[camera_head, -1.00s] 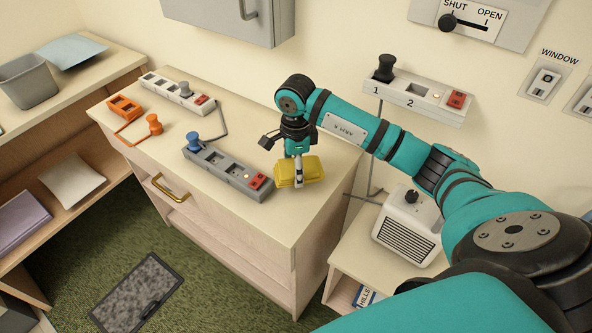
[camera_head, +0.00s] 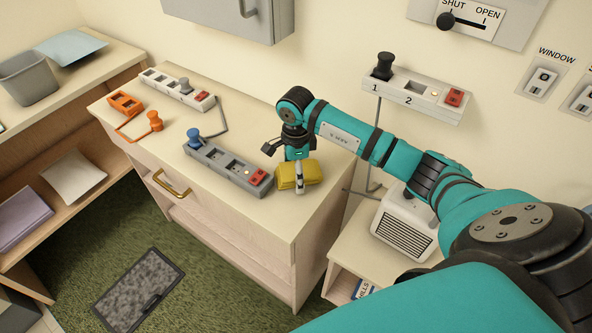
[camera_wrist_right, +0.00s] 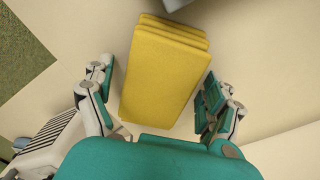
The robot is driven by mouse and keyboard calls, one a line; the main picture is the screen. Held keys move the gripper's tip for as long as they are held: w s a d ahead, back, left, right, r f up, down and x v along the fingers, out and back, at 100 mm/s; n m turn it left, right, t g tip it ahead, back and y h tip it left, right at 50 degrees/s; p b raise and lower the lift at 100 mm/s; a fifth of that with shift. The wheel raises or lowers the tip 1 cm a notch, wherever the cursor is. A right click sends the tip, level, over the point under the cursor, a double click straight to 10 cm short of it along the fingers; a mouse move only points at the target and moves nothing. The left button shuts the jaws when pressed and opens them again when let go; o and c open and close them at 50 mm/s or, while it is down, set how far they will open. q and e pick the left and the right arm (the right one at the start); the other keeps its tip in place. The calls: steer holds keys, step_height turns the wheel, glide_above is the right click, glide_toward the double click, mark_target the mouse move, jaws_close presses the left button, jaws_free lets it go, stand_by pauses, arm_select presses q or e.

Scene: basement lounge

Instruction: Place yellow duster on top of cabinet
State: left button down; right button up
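The yellow duster (camera_head: 286,174), a folded stack of cloth, is on the cabinet top (camera_head: 251,112), near its right end. My right gripper (camera_head: 299,180) is low over the duster, with one finger in front of it. In the right wrist view the duster (camera_wrist_right: 163,75) lies between the two spread fingers of my right gripper (camera_wrist_right: 158,90). A gap shows at the left finger; the right finger is close to the duster, and contact there is unclear. My left gripper is not in view.
A grey switch box (camera_head: 228,170) with a blue knob stands just left of the duster. An orange device (camera_head: 127,103) and a white switch box (camera_head: 178,89) sit farther left. A white heater-like box (camera_head: 405,228) stands on a lower shelf at right.

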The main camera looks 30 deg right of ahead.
steer(key=shift+r, duration=0.35)
step_height(320, 180, up, 12)
steer(key=b, duration=0.2)
steer(key=shift+f, duration=0.15)
